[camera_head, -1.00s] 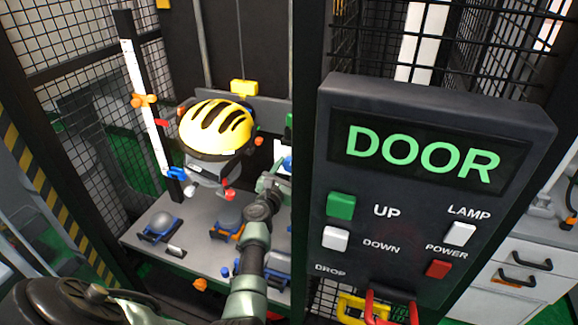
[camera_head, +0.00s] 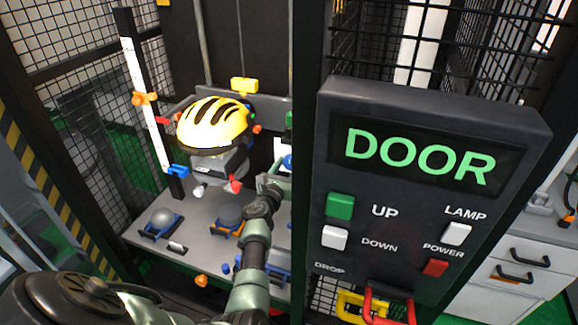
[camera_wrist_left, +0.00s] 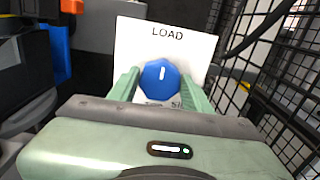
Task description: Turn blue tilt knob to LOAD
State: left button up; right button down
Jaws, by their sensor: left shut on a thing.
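The blue tilt knob (camera_wrist_left: 163,82) sits on a white plate (camera_wrist_left: 128,45) marked LOAD at the top. Its white pointer line stands nearly upright, leaning slightly right, toward the word LOAD. Lower lettering on the plate is mostly hidden by the knob and my gripper. My left gripper (camera_wrist_left: 160,76) is shut on the knob, one green finger on each side. In the head view my left gripper (camera_head: 274,188) reaches toward the plate behind the dark post, and a bit of the blue knob (camera_head: 287,161) shows. My right gripper is in neither view.
A dark control panel (camera_head: 335,262) reading DOOR stands at right. A grey table (camera_head: 135,238) holds domed pieces. Black mesh (camera_wrist_left: 285,85) runs right of the knob.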

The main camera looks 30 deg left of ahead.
pick_arm(q)
jog(key=o, duration=1.4)
jog(key=shift+f, duration=0.1)
jog(key=p+v, duration=0.1)
jog(key=v, duration=0.7)
jog(key=shift+a, duration=0.1)
